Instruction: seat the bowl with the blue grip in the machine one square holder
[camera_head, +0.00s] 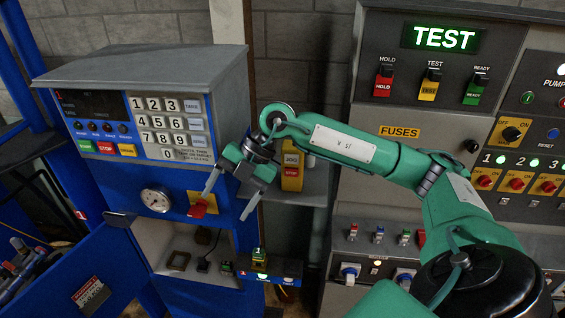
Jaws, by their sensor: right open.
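The blue machine (176,203) on the left has a keypad, a round gauge and an open lower compartment. A small brown square holder (179,261) sits on the compartment floor. A small dark object with a thin upright part (203,265) stands to its right; its kind is too small to tell. I cannot make out a bowl with a blue grip. My right gripper (228,203) is open and empty, in front of the machine beside the red lever (197,210) on a yellow plate. I cannot tell whether a finger touches the lever. My left gripper is not in view.
The compartment's door (95,275) hangs open to the left. A small ledge (268,268) with a green light and a yellow-green block (258,255) juts out right of the compartment. A grey control panel (450,90) fills the right. Cluttered items (20,262) show at lower left.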

